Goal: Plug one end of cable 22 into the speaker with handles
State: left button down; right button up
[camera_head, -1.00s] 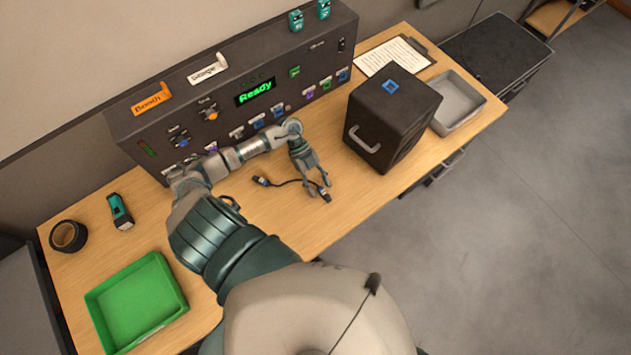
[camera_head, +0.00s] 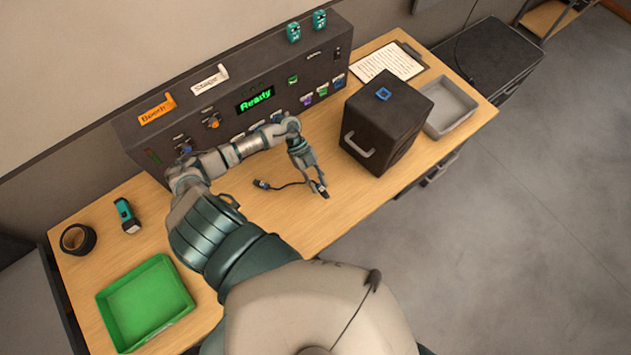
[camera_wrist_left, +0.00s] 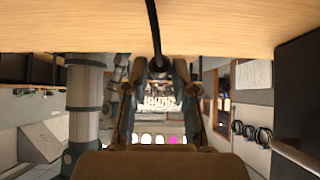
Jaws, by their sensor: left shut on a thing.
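A short black cable (camera_head: 290,184) lies on the wooden table, with a dark plug (camera_head: 262,184) at its left end. No number is readable on it. My left gripper (camera_head: 320,188) is shut on the plug at the cable's right end, at or just above the table. In the left wrist view the cable (camera_wrist_left: 153,25) runs up from between the fingertips (camera_wrist_left: 158,68). The speaker (camera_head: 395,105) is a black box with a light handle (camera_head: 358,146) and a blue square on top. It stands right of the gripper, apart from it. My right gripper is out of view.
A dark control panel (camera_head: 200,112) with a green "Ready" display stands along the back. A green tray (camera_head: 188,310), tape roll (camera_head: 78,239) and teal-black device (camera_head: 127,215) are at left. A grey tray (camera_head: 460,118) and clipboard (camera_head: 385,62) are at right. Table between gripper and speaker is clear.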

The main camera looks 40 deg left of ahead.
pick_arm(q)
jog(key=shift+d+r, duration=0.2)
jog(key=shift+a+f, duration=0.1)
jog(key=shift+a, duration=0.05)
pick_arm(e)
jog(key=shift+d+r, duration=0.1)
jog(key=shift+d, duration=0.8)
pick_arm(q)
jog(key=shift+a, duration=0.2)
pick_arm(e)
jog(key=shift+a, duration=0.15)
